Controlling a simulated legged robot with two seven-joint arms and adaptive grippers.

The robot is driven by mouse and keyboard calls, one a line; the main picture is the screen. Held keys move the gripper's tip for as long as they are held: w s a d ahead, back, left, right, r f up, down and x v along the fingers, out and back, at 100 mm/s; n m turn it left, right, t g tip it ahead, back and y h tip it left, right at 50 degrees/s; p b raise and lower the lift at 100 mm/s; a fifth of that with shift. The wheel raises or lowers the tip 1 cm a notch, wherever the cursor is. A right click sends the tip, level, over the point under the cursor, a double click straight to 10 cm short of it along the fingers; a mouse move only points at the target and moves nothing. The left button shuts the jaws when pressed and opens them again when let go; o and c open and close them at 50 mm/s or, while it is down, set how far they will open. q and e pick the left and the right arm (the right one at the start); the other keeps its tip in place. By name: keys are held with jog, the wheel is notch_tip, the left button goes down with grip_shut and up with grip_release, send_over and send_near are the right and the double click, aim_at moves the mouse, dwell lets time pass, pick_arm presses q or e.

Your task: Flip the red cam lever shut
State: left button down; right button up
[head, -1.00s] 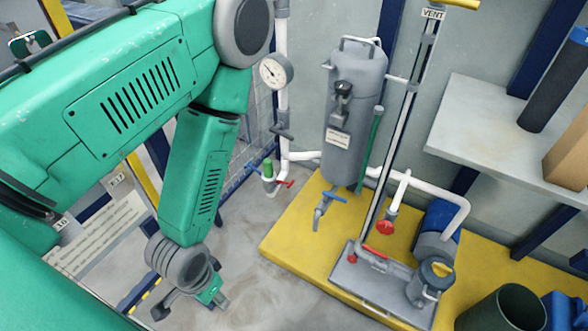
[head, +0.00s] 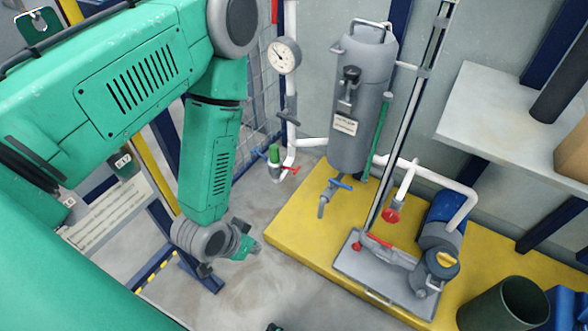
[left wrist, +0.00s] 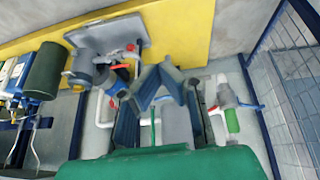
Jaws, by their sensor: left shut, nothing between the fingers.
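The red cam lever (head: 291,169) sticks out to the right from a small fitting with a green top (head: 274,155), low on the white pipe by the mesh panel. A blue lever (head: 261,152) sticks out on its other side. In the left wrist view the red lever (left wrist: 213,108) shows right of the fingers, beside the green part (left wrist: 232,121). My left gripper (head: 252,248) is shut and empty, below and left of the fitting in the head view, apart from it. Its fingers (left wrist: 160,83) fill the middle of the left wrist view. My right gripper is not in view.
A pump plate (head: 365,268) carries another small red handle (head: 377,241) and a red valve wheel (head: 391,215). The mesh panel (head: 262,80) is close behind the fitting. Floor between gripper and platform is clear.

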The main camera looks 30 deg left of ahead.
pick_arm(q)
jog(key=w+a+r+t, duration=0.2)
jog(key=w+t, duration=0.3)
jog(key=w, duration=0.3)
jog(key=w+a+r+t+b, duration=0.1)
jog(key=w+r+t, duration=0.2)
jog(key=w+t, duration=0.2)
jog(key=w, duration=0.3)
jog(key=shift+w+a+r, duration=0.35)
jog(key=shift+r, duration=0.05)
jog(key=b, duration=0.3)
send_over(294, 172)
notch_tip(294, 172, down, 3)
jog(key=shift+w+d+r, duration=0.1)
jog(key=shift+w+r, duration=0.05)
notch_tip(294, 172, down, 3)
jog(key=shift+r+b, duration=0.15)
jog(key=shift+b, duration=0.3)
jog(key=shift+f, duration=0.6)
